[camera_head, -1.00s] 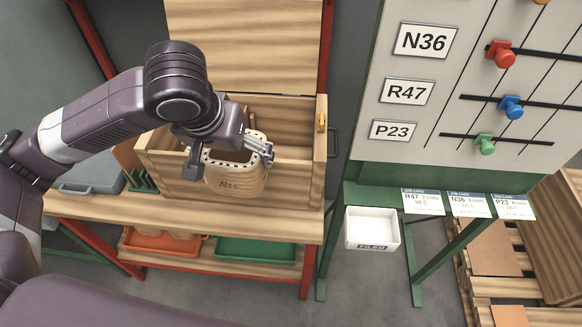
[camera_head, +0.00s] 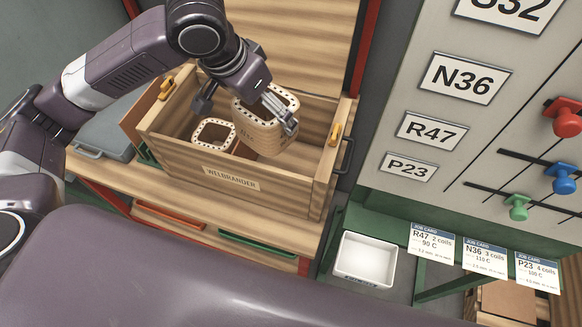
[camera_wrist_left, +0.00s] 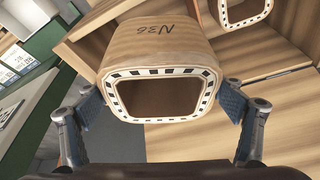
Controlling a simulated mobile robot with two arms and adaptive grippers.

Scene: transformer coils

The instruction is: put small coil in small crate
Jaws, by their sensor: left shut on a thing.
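My left gripper (camera_head: 243,108) is shut on a pale wooden coil (camera_head: 262,138), a rounded square sleeve with a dotted rim. In the left wrist view this coil (camera_wrist_left: 150,45) reads N36 and sits between the two finger pads (camera_wrist_left: 161,103). My right gripper is out of view.
The raised lid (camera_head: 300,40) stands behind the crate. The crate is on a wooden bench (camera_head: 180,180) beside a grey case (camera_head: 105,135). A white tray (camera_head: 366,260) and job cards (camera_head: 432,240) are at the right, below a board with colored knobs (camera_head: 563,120).

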